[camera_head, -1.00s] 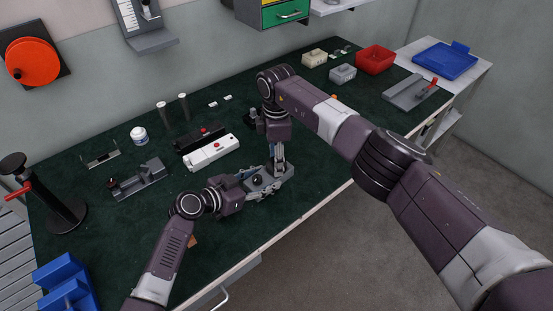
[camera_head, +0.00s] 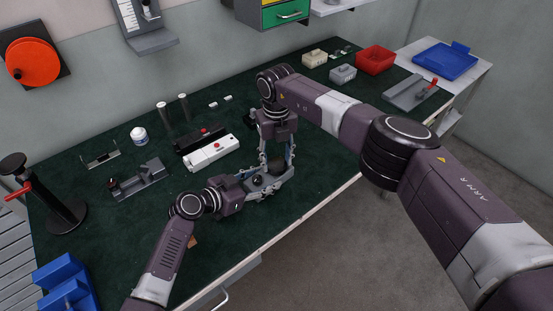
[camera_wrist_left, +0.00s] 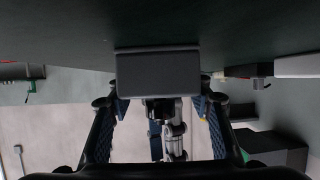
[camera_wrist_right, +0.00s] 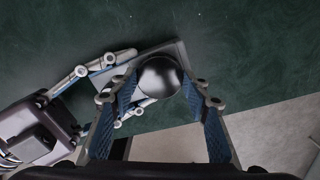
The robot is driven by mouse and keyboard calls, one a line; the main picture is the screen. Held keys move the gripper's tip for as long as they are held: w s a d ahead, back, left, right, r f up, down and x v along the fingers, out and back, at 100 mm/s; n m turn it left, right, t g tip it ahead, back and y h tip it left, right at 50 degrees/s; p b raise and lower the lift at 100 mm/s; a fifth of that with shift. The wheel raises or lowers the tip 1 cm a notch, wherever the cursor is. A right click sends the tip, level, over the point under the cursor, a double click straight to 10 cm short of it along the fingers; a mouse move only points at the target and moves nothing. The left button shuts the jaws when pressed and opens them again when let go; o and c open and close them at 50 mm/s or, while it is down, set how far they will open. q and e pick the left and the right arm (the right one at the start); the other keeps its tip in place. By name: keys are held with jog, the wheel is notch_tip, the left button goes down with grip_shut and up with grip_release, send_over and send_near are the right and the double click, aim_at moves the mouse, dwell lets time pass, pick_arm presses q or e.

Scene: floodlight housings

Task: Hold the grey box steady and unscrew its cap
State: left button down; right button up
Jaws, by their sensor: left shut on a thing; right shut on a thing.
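The grey box (camera_head: 286,178) lies near the front edge of the green bench. My left gripper (camera_head: 256,187) is shut on it from the left; in the left wrist view the box's dark end face (camera_wrist_left: 158,75) shows between the fingers. My right gripper (camera_head: 277,172) points down from above, its fingers shut on the sides of the dark round cap (camera_head: 277,182). The cap (camera_wrist_right: 160,77) hides part of the box in the right wrist view. I cannot tell whether the cap still touches the box. Another dark round spot (camera_head: 257,181) shows beside my left fingers.
A white block with a red button (camera_head: 212,153) and a similar black one (camera_head: 198,138) lie behind my left gripper. A grey fixture (camera_head: 140,180) and a white jar (camera_head: 138,135) stand further left. A red bin (camera_head: 376,60) stands back right. Bench in front of the left fixture is clear.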

jog(key=n, duration=0.6)
jog(key=shift+w+r+n, duration=0.1)
jog(key=shift+n, duration=0.3)
jog(key=n, duration=1.9)
jog(key=shift+n, duration=0.3)
jog(key=shift+r, duration=0.1)
jog(key=shift+r, duration=1)
